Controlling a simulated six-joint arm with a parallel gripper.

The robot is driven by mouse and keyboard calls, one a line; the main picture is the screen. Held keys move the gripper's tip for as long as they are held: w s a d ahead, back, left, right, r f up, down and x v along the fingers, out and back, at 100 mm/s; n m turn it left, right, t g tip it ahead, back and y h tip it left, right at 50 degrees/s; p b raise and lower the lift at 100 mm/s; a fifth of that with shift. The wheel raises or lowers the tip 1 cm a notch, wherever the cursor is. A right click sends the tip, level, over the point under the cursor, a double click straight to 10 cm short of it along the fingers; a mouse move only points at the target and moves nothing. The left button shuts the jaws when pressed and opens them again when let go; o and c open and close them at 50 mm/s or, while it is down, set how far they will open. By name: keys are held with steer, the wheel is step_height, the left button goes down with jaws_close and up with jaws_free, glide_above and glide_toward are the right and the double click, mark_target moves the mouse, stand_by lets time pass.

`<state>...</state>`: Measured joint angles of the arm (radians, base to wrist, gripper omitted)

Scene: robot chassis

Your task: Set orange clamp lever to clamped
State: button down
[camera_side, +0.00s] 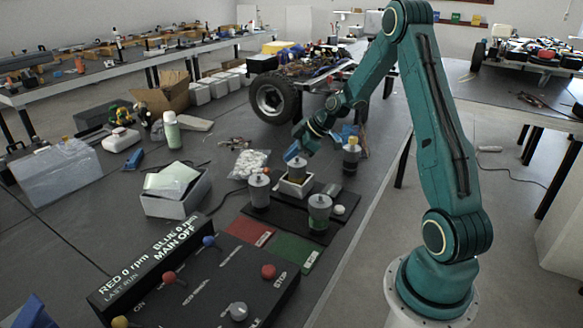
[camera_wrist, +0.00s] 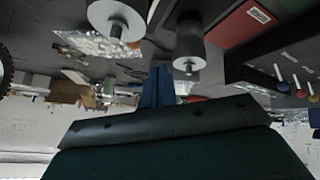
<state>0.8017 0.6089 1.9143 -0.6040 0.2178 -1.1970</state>
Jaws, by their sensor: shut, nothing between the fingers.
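My gripper (camera_side: 291,153) has blue fingers and hangs just above the grey cylindrical motor in the white square fixture (camera_side: 296,187). In the wrist view the blue fingers (camera_wrist: 157,88) are together with nothing between them. A small yellow-orange strip shows at the fixture, but I cannot tell whether it is the clamp lever or how it is set. Touch between fingers and motor cannot be told. The wrist view shows two grey cylinders, one at the top (camera_wrist: 118,20) and one to its right (camera_wrist: 190,45).
Two more motors (camera_side: 259,190) (camera_side: 319,212) stand on a dark mat. A red pad (camera_side: 251,231) and a green pad (camera_side: 294,251) lie in front. A black control console (camera_side: 200,280) has coloured knobs. A white bin (camera_side: 175,203) and a bag of white pieces (camera_side: 250,163) are at left.

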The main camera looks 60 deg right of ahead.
mark_target(268, 174)
steer(key=shift+a+v, duration=0.1)
steer(key=shift+v, duration=0.6)
steer(key=shift+a+v, duration=0.15)
steer(key=shift+v, duration=0.5)
steer(key=shift+a, duration=0.1)
steer(key=shift+a+f+n+h, duration=0.5)
steer(key=shift+a+f+h, duration=0.55)
steer(key=shift+f+h, duration=0.25)
steer(key=x, duration=1)
steer(key=shift+w+f, duration=0.1)
steer(key=shift+f, duration=0.05)
steer(key=shift+w+d, duration=0.35)
steer(key=shift+d, duration=0.05)
steer(key=shift+w+d, duration=0.9)
steer(key=shift+w, duration=0.15)
